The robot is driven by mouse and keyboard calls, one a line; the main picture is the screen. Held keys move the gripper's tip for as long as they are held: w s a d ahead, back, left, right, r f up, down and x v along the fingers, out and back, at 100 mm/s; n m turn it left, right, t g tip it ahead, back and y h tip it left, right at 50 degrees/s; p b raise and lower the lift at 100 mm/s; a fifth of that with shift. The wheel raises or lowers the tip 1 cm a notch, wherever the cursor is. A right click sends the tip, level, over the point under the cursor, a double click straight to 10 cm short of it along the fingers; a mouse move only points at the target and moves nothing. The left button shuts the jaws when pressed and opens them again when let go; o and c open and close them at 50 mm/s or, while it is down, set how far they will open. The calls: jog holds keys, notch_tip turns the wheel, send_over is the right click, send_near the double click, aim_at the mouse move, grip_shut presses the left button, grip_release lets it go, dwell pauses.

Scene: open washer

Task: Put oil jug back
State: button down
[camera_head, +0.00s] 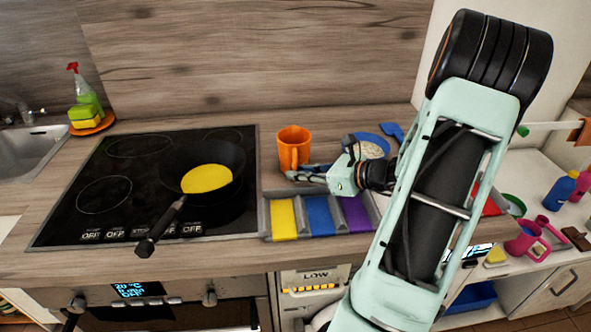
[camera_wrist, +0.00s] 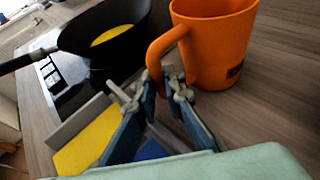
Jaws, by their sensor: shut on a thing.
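The orange oil jug (camera_head: 294,142) stands upright on the wooden counter, right of the black cooktop. Its handle faces the front and my gripper. My gripper (camera_head: 292,173) reaches in from the right, low at the jug's handle. In the wrist view, my gripper (camera_wrist: 165,82) is shut on the handle of the jug (camera_wrist: 215,40), with a blue finger on each side. The handle's lower end is partly hidden by the fingertips. A black pan (camera_head: 231,160) with a yellow layer inside sits on the cooktop.
A tray with yellow (camera_head: 284,219), blue, purple and red sections lies close in front of my gripper. A blue plate (camera_head: 371,139) with pale contents is behind my wrist. The pan handle (camera_head: 160,228) sticks out frontward. A spray bottle (camera_head: 87,92) stands far left by the sink.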

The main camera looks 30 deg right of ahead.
jog(key=c, duration=2.7)
grip_release()
jog(key=o, duration=0.9)
jog(key=shift+o, duration=0.2)
jog(key=shift+c, duration=0.4)
jog(key=c, duration=0.3)
jog(key=shift+c, duration=0.2)
jog(key=p+v, duration=0.4)
jog(key=v, duration=0.4)
jog(key=shift+s+d+r, duration=0.15)
jog(key=shift+s+r, duration=0.05)
jog(key=shift+s, duration=0.25)
